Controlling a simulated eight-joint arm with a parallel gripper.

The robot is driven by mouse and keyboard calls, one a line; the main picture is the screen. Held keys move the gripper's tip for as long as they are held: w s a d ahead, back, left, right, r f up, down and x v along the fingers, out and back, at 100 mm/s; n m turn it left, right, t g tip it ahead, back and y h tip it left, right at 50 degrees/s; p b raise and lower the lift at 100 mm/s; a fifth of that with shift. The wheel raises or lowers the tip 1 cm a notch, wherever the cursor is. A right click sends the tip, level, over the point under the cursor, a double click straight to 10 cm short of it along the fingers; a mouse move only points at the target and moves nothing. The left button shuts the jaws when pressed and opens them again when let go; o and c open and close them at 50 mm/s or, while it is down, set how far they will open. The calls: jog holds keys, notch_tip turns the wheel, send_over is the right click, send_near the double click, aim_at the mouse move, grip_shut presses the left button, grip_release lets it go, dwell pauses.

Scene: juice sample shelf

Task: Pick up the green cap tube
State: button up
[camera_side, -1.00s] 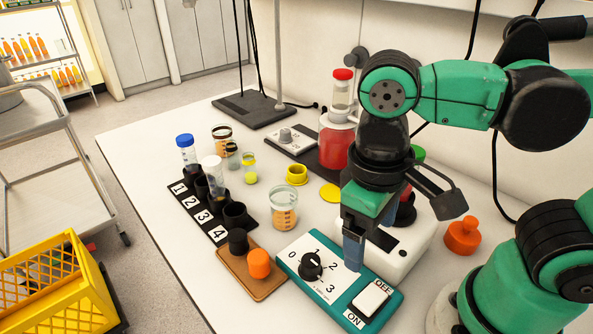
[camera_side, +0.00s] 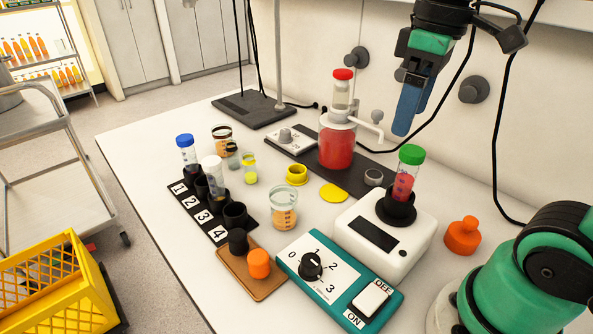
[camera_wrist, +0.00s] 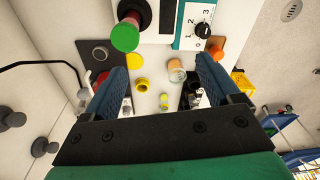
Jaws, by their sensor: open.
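The green cap tube (camera_side: 405,174) holds red liquid and stands slightly tilted in a black holder on top of a white device (camera_side: 384,233). In the wrist view its green cap (camera_wrist: 125,37) shows at the upper left, outside the space between my fingers. My gripper (camera_side: 407,112) is open and empty, raised high above the table's back part, above and behind the tube in the side view. Both blue fingers (camera_wrist: 157,84) show spread apart in the wrist view, with nothing between them at their level.
A numbered black rack (camera_side: 213,216) holds tubes with blue and white caps. A red-filled dispenser bottle (camera_side: 337,142) stands left of the tube. A teal control panel (camera_side: 340,280) lies in front of the white device. An orange bottle (camera_side: 462,236) stands right of it.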

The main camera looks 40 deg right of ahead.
jog(key=t, duration=0.1)
send_over(413, 150)
jog(key=shift+s+d+f, duration=0.2)
jog(key=shift+s, duration=0.15)
notch_tip(413, 150, down, 4)
jog(key=shift+a+f, duration=0.1)
jog(key=shift+w+a+f, duration=0.1)
jog(key=shift+w+f, duration=0.15)
jog(key=shift+f, duration=1.25)
jog(key=shift+w+a+f, duration=0.1)
jog(key=shift+w+f, duration=0.1)
jog(key=shift+f, duration=1.25)
grip_shut()
